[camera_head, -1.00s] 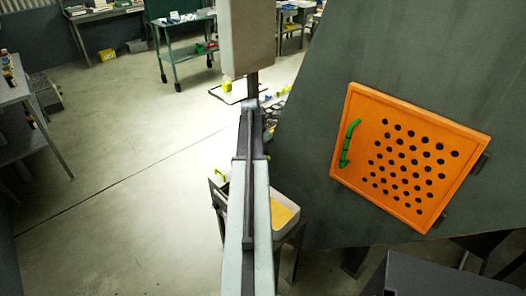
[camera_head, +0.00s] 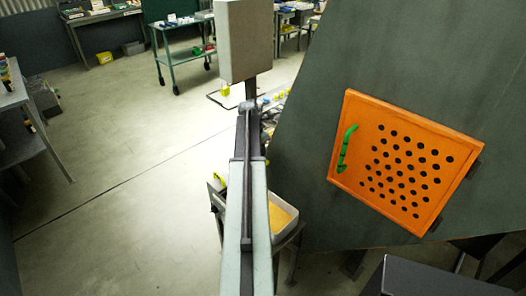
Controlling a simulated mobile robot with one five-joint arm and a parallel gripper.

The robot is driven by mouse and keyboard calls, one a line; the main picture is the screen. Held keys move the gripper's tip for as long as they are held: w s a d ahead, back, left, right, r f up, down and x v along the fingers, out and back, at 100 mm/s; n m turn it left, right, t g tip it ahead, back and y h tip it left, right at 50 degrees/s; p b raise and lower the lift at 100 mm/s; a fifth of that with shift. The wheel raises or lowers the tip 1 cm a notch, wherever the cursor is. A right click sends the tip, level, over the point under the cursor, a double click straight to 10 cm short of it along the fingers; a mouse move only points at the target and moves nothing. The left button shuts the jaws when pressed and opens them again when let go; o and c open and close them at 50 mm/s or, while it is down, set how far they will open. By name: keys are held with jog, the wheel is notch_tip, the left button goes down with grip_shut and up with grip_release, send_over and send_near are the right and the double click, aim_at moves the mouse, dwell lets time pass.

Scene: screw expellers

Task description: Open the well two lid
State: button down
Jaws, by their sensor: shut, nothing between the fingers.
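An orange square lid (camera_head: 440,165) with rows of black holes sits on a large dark green sloped housing (camera_head: 375,55) at the right. It looks shut against the housing. A green bar handle (camera_head: 346,150) runs along its left side, and dark hinge-like pieces show at its right edge. No marking that names the well is readable. My arm (camera_head: 248,190) rises through the middle of the view, left of the lid and apart from it in the picture. My gripper's fingers are not visible in this view.
A pale tray with yellow contents (camera_head: 285,217) stands on a support behind my arm. A dark box (camera_head: 430,278) is at the lower right. A shelf (camera_head: 20,110) stands at the left and a wheeled green cart (camera_head: 180,50) at the back. The floor at left is clear.

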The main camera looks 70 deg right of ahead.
notch_tip(320, 180, up, 8)
jog(key=p, duration=0.6)
jog(key=shift+p, duration=0.35)
jog(key=shift+a, duration=0.1)
